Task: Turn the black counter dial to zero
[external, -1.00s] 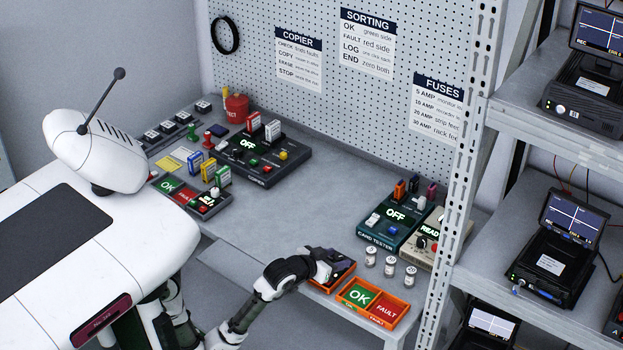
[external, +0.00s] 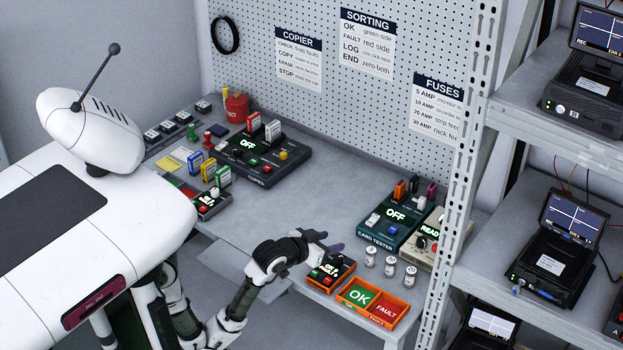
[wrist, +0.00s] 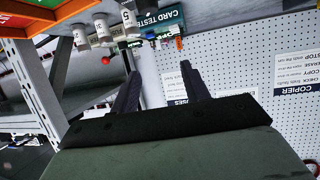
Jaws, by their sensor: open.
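My gripper (external: 334,247) is just above and behind this box, tilted towards the bench back. In the wrist view my gripper (wrist: 160,85) has its two dark fingers apart with nothing between them. Another dark box (external: 210,203) with a lit display and a white knob stands at the left, partly hidden by my body.
The orange OK/FAULT tray (external: 373,301) is right of the counter box. Several vials (external: 390,265) stand behind it, before the card tester (external: 393,222). A metal rack post (external: 460,180) rises at the right. The bench middle (external: 290,205) is clear.

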